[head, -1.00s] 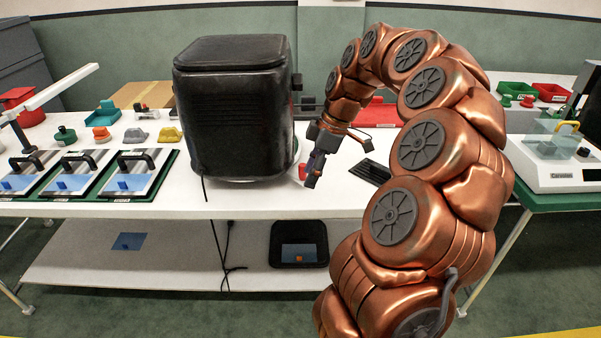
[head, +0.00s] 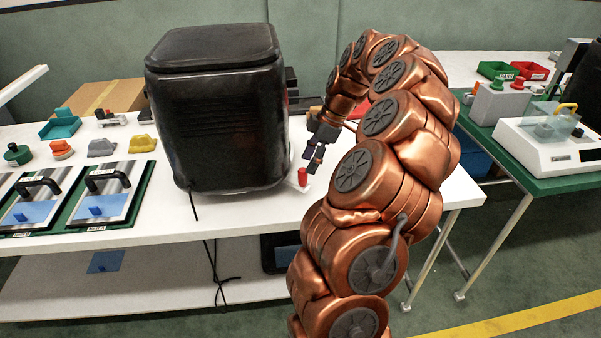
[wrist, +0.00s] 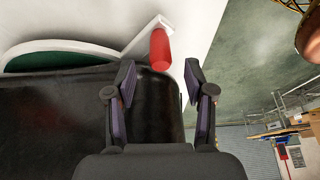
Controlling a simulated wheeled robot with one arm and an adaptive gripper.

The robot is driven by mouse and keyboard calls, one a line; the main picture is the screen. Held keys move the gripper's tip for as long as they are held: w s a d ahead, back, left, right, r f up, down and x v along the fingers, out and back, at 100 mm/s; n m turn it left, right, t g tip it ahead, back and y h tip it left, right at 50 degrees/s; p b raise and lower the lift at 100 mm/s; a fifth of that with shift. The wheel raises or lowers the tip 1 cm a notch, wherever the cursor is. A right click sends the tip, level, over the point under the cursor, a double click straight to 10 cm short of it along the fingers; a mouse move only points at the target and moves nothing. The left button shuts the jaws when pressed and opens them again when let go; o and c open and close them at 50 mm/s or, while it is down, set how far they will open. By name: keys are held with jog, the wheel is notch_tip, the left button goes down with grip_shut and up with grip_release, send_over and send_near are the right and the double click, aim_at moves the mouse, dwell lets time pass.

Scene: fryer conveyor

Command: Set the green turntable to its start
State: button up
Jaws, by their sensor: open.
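The black fryer (head: 215,115) stands upright on the white table. In the wrist view, a green disc (wrist: 60,60) with a white rim shows beside the fryer's dark body (wrist: 60,110); most of the disc is hidden. A red upright peg (head: 303,176) on a white tab stands at the fryer's lower right, and shows in the wrist view (wrist: 160,50) at the white rim. My gripper (head: 312,165) is open just above and beside the peg. In the wrist view, my fingertips (wrist: 160,66) lie to either side of the peg's near end; I cannot tell their exact depth.
Trays with black handles (head: 105,192) lie at the left front of the white table (head: 240,222). Coloured knobs and a teal bin (head: 60,127) stand behind them. A green table (head: 535,190) at right holds a white scale (head: 550,147) and red and green bins.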

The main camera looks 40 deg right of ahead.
aim_at(302, 175)
jog(key=shift+p+x, duration=0.45)
jog(key=shift+x, duration=2.4)
grip_shut()
